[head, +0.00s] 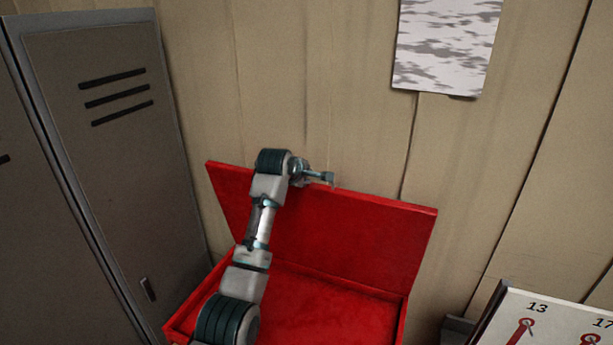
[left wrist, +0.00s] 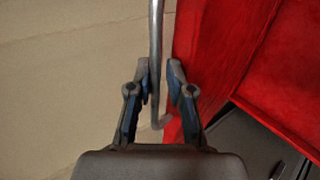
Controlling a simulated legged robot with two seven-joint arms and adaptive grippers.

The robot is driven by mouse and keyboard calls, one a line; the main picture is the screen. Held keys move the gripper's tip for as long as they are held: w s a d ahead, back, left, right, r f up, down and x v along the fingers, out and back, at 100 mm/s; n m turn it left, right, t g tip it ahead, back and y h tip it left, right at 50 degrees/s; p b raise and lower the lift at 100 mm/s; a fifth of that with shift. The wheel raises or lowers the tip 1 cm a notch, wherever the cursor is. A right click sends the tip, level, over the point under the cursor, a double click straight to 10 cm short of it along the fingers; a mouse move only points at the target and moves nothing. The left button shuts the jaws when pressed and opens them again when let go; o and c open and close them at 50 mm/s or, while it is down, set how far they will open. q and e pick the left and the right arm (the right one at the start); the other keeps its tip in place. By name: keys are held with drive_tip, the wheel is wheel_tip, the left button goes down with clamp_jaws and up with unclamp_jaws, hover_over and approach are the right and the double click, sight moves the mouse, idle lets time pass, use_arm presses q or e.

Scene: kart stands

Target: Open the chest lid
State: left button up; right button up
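The red chest (head: 325,305) stands open against the wall in the head view, and its inside shows. Its red lid (head: 350,230) is raised steeply. The lid also shows in the left wrist view (left wrist: 215,50), on the right. My left gripper (head: 328,178) is at the lid's top edge. In the left wrist view, the fingers of my left gripper (left wrist: 159,80) are apart, with a thin metal bar (left wrist: 156,45) with a hooked end, like a handle, between them. Gaps show beside the bar, so it is not clamped. My right gripper is not in view.
Grey lockers (head: 95,150) stand close on the chest's left. A wood-panel wall (head: 300,80) is behind the lid, with a patterned sheet (head: 447,45) on it. A white board with numbers and red marks (head: 550,320) is at the lower right.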

use_arm(q)
drive_tip(key=shift+w, duration=0.1)
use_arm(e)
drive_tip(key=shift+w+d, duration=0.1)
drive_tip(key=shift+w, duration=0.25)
use_arm(q)
drive_tip(key=v, duration=1.1)
drive_tip(key=shift+s+a+r, duration=0.1)
drive_tip(key=shift+s+r, duration=0.1)
drive_tip(key=shift+s, duration=0.05)
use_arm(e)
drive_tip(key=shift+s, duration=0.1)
